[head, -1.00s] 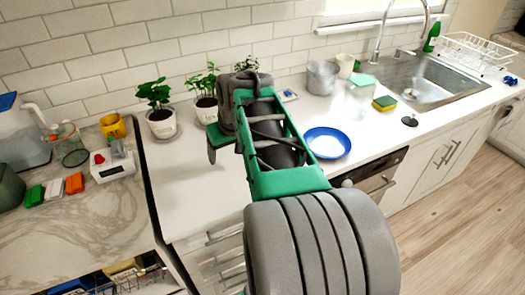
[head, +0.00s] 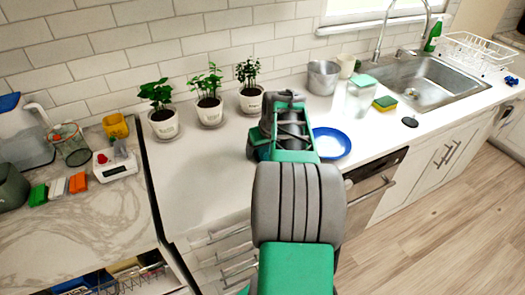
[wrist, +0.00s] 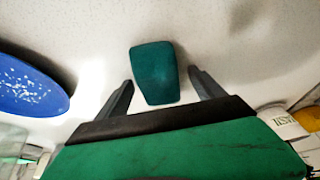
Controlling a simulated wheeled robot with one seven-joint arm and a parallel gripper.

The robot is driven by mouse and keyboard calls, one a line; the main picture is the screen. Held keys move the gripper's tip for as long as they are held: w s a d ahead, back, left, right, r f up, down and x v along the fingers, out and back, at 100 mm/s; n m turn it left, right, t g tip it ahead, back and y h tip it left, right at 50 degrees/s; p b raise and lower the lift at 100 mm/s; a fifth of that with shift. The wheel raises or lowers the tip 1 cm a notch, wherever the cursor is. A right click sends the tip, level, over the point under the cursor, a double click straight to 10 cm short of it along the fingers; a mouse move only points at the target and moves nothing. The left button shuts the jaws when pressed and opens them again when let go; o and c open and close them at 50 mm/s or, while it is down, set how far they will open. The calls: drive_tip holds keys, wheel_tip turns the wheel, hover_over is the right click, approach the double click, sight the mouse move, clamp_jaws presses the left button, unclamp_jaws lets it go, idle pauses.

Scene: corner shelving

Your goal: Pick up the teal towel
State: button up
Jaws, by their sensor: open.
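The teal towel (wrist: 154,70) is a small, dark teal, rounded block shape on the white counter, seen in the wrist view. My gripper (wrist: 160,78) is open, with one dark finger on each side of the towel's lower part in the picture. No finger visibly touches it. I cannot tell how far above the counter the fingertips are. In the head view my arm reaches down over the counter. It hides the fingertips, and I cannot make out the towel clearly there.
A blue plate (head: 330,142) lies right of my arm; it also shows in the wrist view (wrist: 30,82). Three potted plants (head: 208,110) stand along the wall behind. A metal pot (head: 322,78), a clear container (head: 359,97) and a sponge (head: 385,103) stand near the sink (head: 425,80).

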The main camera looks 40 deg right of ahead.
sight(265, 148)
drive_tip(key=c, duration=1.4)
drive_tip(key=shift+r, duration=0.1)
drive_tip(key=shift+c, duration=0.2)
drive_tip(key=shift+r, duration=0.25)
drive_tip(key=v, duration=0.1)
drive_tip(key=b+v, duration=0.1)
drive_tip(key=v, duration=0.1)
drive_tip(key=shift+w+d+r, duration=0.25)
drive_tip(key=s+r, duration=0.4)
drive_tip(key=r, duration=0.1)
drive_tip(key=shift+s+b, duration=0.2)
drive_tip(key=shift+b, duration=0.2)
drive_tip(key=s+r, duration=0.4)
drive_tip(key=s, duration=0.5)
drive_tip(key=shift+a, duration=0.3)
